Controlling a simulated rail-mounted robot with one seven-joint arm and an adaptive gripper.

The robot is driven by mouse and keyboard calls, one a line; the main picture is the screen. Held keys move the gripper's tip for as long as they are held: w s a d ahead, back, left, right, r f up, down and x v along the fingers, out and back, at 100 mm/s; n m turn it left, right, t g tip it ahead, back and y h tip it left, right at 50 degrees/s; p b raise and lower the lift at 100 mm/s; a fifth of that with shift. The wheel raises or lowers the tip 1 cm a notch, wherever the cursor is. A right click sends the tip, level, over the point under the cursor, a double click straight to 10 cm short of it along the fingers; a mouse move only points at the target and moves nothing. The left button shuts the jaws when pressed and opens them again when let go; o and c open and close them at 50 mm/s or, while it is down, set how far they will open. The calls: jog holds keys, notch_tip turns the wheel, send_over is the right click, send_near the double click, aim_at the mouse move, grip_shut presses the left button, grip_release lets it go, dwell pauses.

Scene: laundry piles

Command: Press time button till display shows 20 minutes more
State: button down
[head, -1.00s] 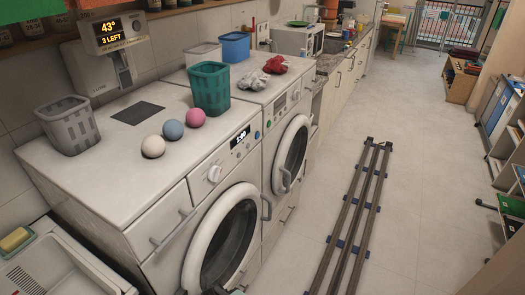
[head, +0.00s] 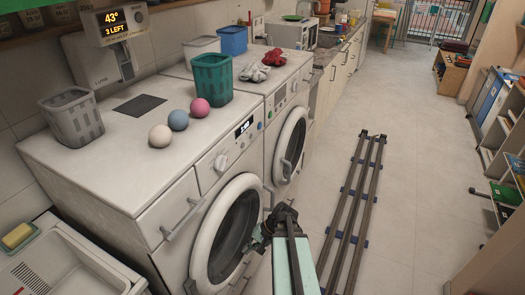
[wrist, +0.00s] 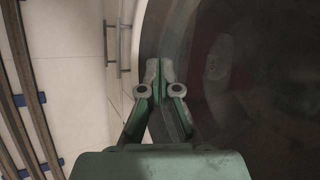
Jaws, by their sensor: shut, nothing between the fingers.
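The nearer white machine (head: 150,185) has a round glass door (head: 235,235). On its front panel are a small lit display (head: 245,127), whose digits are too blurred to read surely, a round knob (head: 220,163) and a small button (head: 260,126) right of the display. I cannot read any button's label. My gripper (head: 258,232) is in front of the door's right side, below the panel. In the wrist view my gripper (wrist: 158,68) has its fingertips together, empty, against the dark door glass (wrist: 230,70). I cannot tell whether it touches the door.
A second machine (head: 300,95) stands behind, with door handles projecting. On top are a grey basket (head: 72,118), a teal basket (head: 212,80), three balls (head: 178,120) and red and grey cloths (head: 272,58). A wall unit (head: 112,22) reads 43° and 3 LEFT. Floor rails (head: 350,200) run alongside.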

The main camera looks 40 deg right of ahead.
aim_at(252, 137)
jog(key=w+d+r+t, duration=0.1)
jog(key=d+r, duration=0.1)
jog(key=r, duration=0.1)
jog(key=w+d+r+m+t, duration=0.1)
jog(key=d+r, duration=0.1)
jog(key=r, duration=0.1)
jog(key=w+d+r+t, duration=0.1)
jog(key=d+r, duration=0.1)
jog(key=r, duration=0.1)
jog(key=shift+w+d+m+t+y, duration=0.2)
jog(key=shift+m+t+y, duration=0.1)
jog(key=s+d+r+t, duration=0.1)
jog(key=d+r+t, duration=0.2)
jog(key=r, duration=0.6)
jog(key=s+d+r+t, duration=0.2)
jog(key=d+r+t, duration=0.1)
jog(key=d+r, duration=0.4)
jog(key=s+d+r+m+t, duration=0.1)
jog(key=d+r+t, duration=0.2)
jog(key=r, duration=0.8)
jog(key=shift+s+d+r+b, duration=0.15)
jog(key=shift+d+r+b, duration=0.3)
jog(key=shift+d, duration=0.6)
jog(key=shift+f, duration=0.1)
jog(key=p+x, duration=0.4)
jog(key=x, duration=0.9)
jog(key=shift+w+a, duration=0.25)
jog(key=shift+w, duration=0.25)
